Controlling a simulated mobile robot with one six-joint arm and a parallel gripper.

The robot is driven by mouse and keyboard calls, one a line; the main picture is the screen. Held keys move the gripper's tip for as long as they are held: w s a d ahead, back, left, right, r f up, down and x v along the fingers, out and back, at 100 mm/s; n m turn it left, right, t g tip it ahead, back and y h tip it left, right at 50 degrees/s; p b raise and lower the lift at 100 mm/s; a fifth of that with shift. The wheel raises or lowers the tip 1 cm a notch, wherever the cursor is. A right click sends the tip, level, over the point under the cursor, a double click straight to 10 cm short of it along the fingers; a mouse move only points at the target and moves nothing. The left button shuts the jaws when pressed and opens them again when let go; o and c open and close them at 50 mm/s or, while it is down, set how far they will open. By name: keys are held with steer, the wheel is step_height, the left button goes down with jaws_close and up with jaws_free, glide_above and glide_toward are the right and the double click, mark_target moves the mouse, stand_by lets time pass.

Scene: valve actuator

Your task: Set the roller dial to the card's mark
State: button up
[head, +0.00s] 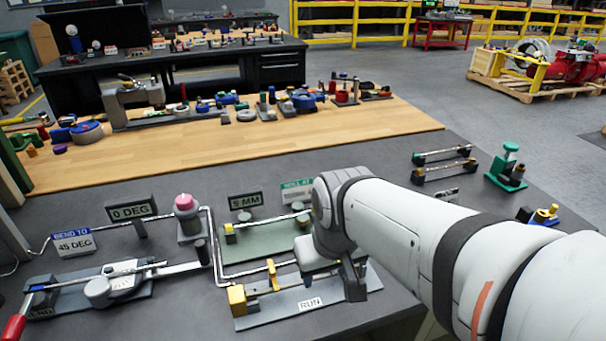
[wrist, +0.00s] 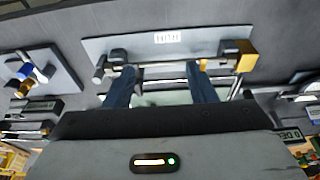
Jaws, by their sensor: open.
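The green-headed card (head: 297,191) begins "ROLL AT"; its lower text is too small to read. A sign reading "5 MM" (head: 246,200) stands left of it. Both are behind a green plate (head: 262,243) with a rod fixture. I cannot tell for sure which part is the roller dial; a grey round knob (head: 303,217) shows below the card, and my arm hides the area to its right. My gripper (head: 350,280) is over the right end of the "RUN" plate (head: 285,312). In the wrist view my gripper (wrist: 161,88) has its fingers apart, with rods beyond them and nothing visibly held.
A bent metal rod (head: 225,245) runs between the green plate and a bender (head: 110,285) with a red-handled lever. A "BEND TO 45 DEG" card (head: 73,243), a "0 DEG" sign (head: 132,212) and a pink-topped post (head: 187,212) stand left. A green-handled clamp (head: 508,165) is right.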

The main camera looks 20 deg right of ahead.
steer(key=shift+o, duration=0.2)
steer(key=shift+n+g, duration=0.3)
steer(key=shift+n, duration=0.2)
steer(key=w, duration=0.1)
steer(key=w+r, duration=0.1)
steer(key=w, duration=0.2)
steer(key=shift+w+d+r+p, duration=0.1)
steer(key=shift+w+r+p, duration=0.2)
steer(key=shift+w, duration=0.1)
steer(key=w+d+f+n, duration=0.2)
steer(key=w+d, duration=0.2)
steer(key=w, duration=0.2)
steer(key=w+d+f+n+g+p, duration=0.1)
steer(key=w+d+f+n, duration=0.1)
steer(key=w+d, duration=0.3)
steer(key=w+d+f+n+g+p, duration=0.1)
steer(key=w+d+n, duration=0.1)
steer(key=w+d, duration=0.3)
steer(key=shift+w+f+n, duration=0.15)
steer(key=shift+w+f, duration=0.05)
steer(key=shift+w, duration=0.9)
steer(key=shift+w+f+n, duration=0.15)
steer(key=shift+w+f, duration=0.05)
steer(key=shift+w, duration=0.9)
steer(key=shift+w+d+f, duration=0.1)
steer(key=shift+d+f, duration=0.05)
steer(key=shift+f, duration=0.15)
step_height(320, 180, down, 7)
steer(key=shift+f+p, duration=0.2)
steer(key=shift+p, duration=0.25)
